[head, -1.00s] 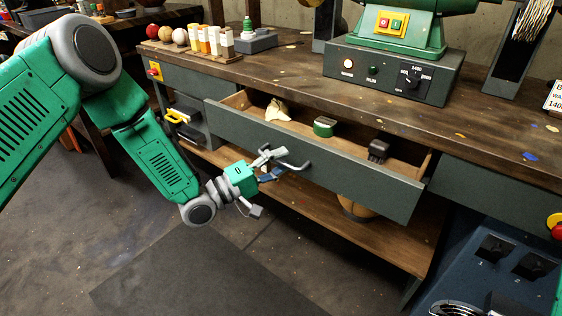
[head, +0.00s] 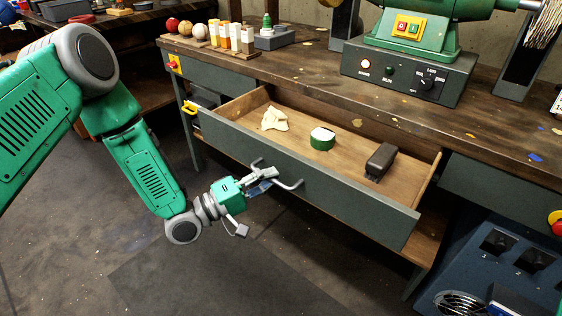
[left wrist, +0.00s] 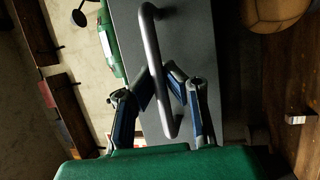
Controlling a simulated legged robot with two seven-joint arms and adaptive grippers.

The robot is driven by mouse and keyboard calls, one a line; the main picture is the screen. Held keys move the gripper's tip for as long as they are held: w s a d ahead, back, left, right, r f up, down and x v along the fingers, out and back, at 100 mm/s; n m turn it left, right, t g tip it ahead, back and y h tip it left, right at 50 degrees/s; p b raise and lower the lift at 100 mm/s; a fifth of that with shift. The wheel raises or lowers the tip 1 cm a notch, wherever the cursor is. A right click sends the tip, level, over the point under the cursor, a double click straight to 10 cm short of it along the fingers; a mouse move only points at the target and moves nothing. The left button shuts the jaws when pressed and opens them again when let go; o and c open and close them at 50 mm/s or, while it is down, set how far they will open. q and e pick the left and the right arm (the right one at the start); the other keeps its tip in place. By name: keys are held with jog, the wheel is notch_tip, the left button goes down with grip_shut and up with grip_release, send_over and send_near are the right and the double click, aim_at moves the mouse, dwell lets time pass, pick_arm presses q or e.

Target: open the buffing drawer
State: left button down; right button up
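The grey-green buffing drawer (head: 350,195) stands well out from the workbench in the head view, its wooden inside showing. A grey bar handle (head: 290,184) is on its front. My left gripper (head: 268,174) is at the handle, its two fingers closed in on the bar from either side. In the left wrist view the handle (left wrist: 152,45) runs between the fingertips (left wrist: 160,88). My right gripper is not in view.
The open drawer holds a cream cloth (head: 274,119), a round green tin (head: 322,139) and a dark block (head: 381,159). A green buffing machine (head: 405,70) and several balls and bottles stand on the bench (head: 330,90). The floor in front is clear.

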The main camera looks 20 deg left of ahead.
pick_arm(q)
jog(key=shift+s+a+f, duration=0.15)
jog(key=shift+s+a, duration=0.05)
jog(key=shift+s, duration=0.35)
jog(key=shift+s+a+f, duration=0.15)
jog(key=shift+s+a, duration=0.05)
jog(key=shift+s, duration=0.35)
jog(key=c, duration=1.6)
grip_release()
jog(key=shift+w+d, duration=0.1)
jog(key=shift+d+r, duration=0.1)
jog(key=v, duration=1.2)
jog(key=shift+w+d, duration=0.1)
